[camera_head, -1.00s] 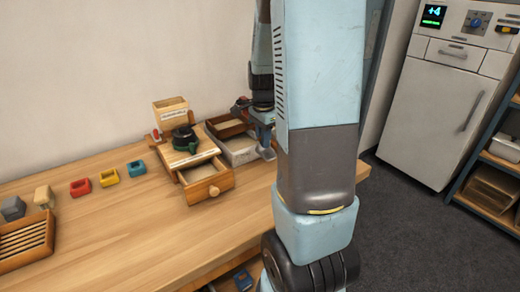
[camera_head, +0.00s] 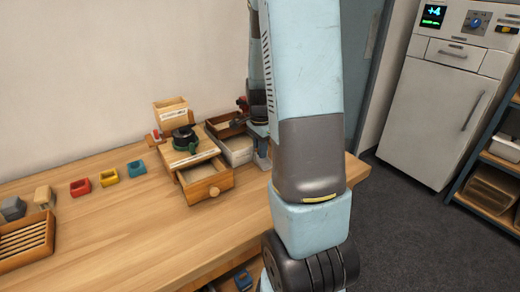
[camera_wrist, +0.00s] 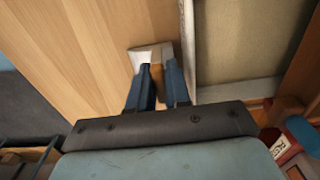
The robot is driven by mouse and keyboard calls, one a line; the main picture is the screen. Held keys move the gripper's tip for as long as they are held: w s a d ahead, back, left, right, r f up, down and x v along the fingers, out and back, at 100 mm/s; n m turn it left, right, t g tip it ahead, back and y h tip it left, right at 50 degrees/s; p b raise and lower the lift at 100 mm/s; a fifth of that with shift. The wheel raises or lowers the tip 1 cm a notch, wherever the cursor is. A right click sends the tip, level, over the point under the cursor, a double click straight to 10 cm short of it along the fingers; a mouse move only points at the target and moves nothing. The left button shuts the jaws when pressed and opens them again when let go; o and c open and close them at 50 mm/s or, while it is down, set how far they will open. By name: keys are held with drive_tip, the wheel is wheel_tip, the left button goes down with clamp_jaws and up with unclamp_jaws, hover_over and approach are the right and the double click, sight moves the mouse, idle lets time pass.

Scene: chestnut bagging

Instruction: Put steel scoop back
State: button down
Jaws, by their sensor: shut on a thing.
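In the wrist view my gripper (camera_wrist: 157,88) has its two blue fingers close together on a small thing. A pale grey metal piece (camera_wrist: 143,55) and a tan piece (camera_wrist: 157,74) show between and beyond the fingertips; I take this as the steel scoop, though most of it is hidden. It is over bare wooden tabletop, just left of a pale-rimmed tray (camera_wrist: 190,55) with a beige inside. In the head view my gripper (camera_head: 262,158) is partly hidden behind my arm, just right of the pale tray (camera_head: 238,158). The scoop cannot be made out there.
A wooden box with an open drawer (camera_head: 207,188) stands left of the trays, a dark green thing (camera_head: 184,139) on top. Red (camera_head: 80,188), yellow (camera_head: 109,178) and blue (camera_head: 136,169) cups lie farther left, with a slatted tray (camera_head: 25,245). The front tabletop is clear.

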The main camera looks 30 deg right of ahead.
drive_tip(key=c, duration=1.4)
unclamp_jaws()
drive_tip(key=shift+o, duration=0.2)
drive_tip(key=shift+r, duration=0.1)
wheel_tip(320, 180, up, 11)
drive_tip(key=s+a+r+n+t, duration=0.5)
drive_tip(key=s+a+r+n, duration=0.8)
drive_tip(key=s+a+n, duration=0.3)
drive_tip(key=shift+s+a+r+n+t, duration=0.15)
drive_tip(key=shift+s+r+n+t, duration=0.15)
drive_tip(key=shift+s+n, duration=0.65)
drive_tip(key=shift+s, duration=0.15)
